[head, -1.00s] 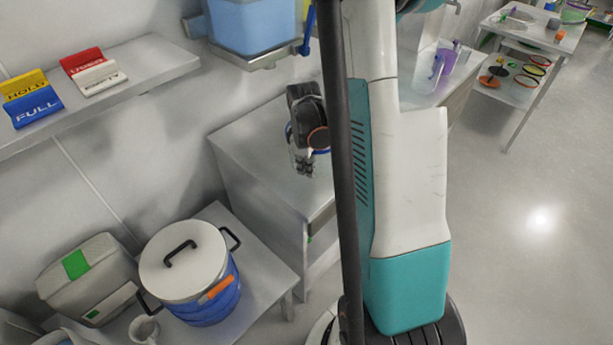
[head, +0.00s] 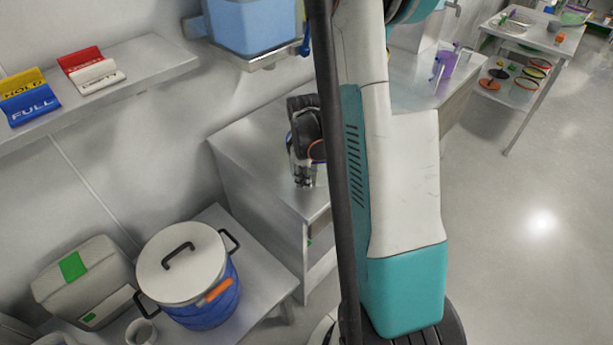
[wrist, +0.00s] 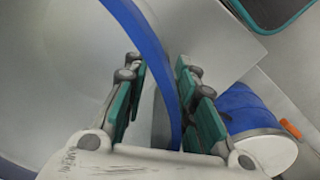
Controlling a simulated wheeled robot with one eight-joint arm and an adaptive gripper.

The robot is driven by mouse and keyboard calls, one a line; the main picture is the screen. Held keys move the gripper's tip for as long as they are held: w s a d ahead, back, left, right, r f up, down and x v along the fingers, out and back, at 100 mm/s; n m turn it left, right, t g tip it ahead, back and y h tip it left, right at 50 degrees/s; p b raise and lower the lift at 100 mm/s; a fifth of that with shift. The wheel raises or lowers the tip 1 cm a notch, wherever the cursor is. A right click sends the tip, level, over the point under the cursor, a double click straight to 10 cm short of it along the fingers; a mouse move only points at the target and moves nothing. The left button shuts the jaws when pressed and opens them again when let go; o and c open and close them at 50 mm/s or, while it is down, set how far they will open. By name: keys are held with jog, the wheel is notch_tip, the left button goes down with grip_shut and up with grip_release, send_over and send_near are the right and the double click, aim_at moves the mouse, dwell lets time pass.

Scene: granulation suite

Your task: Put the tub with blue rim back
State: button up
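The tub (wrist: 60,75) fills the left of the wrist view, with its pale grey inside and a curved blue rim (wrist: 152,48). My gripper (wrist: 157,65) has its two fingers apart, one on each side of the blue rim. A gap shows between the rim and the left finger, and I see no clear grip on it. In the head view my gripper (head: 303,182) is low over the grey bench by the wall. A dark post and my arm hide most of the tub there.
A blue pot with a white lid (head: 180,262) and a grey case (head: 85,280) stand on the low front table. A wall shelf (head: 120,92) holds coloured signs. A blue bin (head: 250,25) hangs above the bench. Open floor (head: 510,220) lies at right.

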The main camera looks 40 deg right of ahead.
jog(key=shift+r, duration=0.15)
notch_tip(320, 180, up, 12)
jog(key=p, duration=0.4)
jog(key=shift+s+a+p, duration=0.15)
jog(key=shift+a+p, duration=0.2)
jog(key=shift+p, duration=0.05)
